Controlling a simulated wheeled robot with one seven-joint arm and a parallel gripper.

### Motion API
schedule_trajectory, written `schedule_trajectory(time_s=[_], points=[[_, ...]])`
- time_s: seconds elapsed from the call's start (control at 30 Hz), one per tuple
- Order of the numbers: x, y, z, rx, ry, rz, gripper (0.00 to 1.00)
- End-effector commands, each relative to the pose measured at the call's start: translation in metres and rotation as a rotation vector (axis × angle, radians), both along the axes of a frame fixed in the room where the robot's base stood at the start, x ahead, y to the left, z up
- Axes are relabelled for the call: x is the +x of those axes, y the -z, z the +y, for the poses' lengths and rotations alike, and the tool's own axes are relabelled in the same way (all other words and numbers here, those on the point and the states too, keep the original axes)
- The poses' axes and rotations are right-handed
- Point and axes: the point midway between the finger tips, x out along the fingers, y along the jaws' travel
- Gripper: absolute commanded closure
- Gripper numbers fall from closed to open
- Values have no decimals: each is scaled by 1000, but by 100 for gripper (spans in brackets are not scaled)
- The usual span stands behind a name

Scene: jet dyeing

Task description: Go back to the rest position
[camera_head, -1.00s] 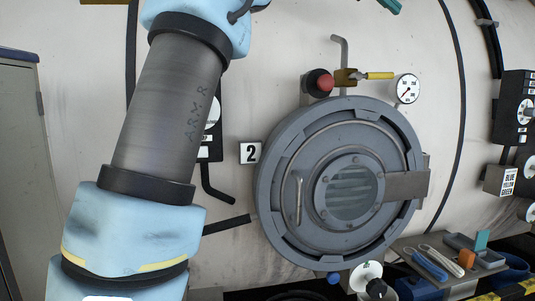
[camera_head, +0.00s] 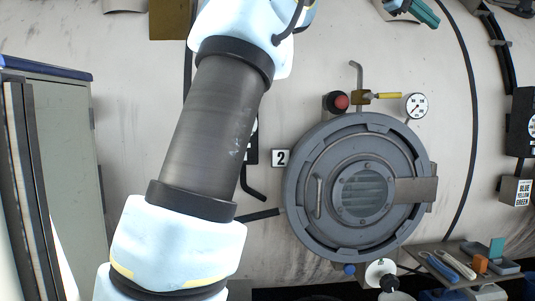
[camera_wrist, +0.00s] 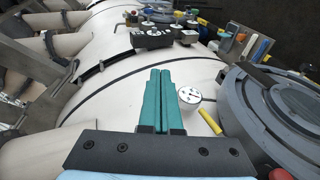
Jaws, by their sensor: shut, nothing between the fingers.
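My gripper shows in the wrist view (camera_wrist: 160,95) with its two teal fingers side by side and shut, nothing between them. In the head view its teal fingers (camera_head: 425,12) show at the top edge, above and right of the round hatch; most of the gripper's body is cut off by the frame. The fingers point over the pale vessel wall (camera_wrist: 100,110), with the pressure gauge just right of their tips in the wrist view. I cannot tell how far they are from the wall.
The round grey hatch (camera_head: 318,160) is closed, beside a "2" plate (camera_head: 281,158). Above it are a red button (camera_head: 341,101), yellow-handled valve (camera_head: 387,96) and gauge (camera_head: 415,105). A small tool shelf (camera_head: 440,250) is at lower right, a grey cabinet (camera_head: 65,170) at left.

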Motion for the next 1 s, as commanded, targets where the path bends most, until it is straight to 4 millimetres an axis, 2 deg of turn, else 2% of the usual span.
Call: schedule_trajectory(time_s=[0.37,0.57,0.67,0.77,0.9,1.0], points=[[33,50,23,96,-60,-16,100],[57,96,49,188,-104,-30,100],[71,128,68,250,-128,-37,100],[83,169,96,333,-154,-44,100],[94,246,154,493,-178,-52,100],[92,303,201,613,-178,-54,100]])
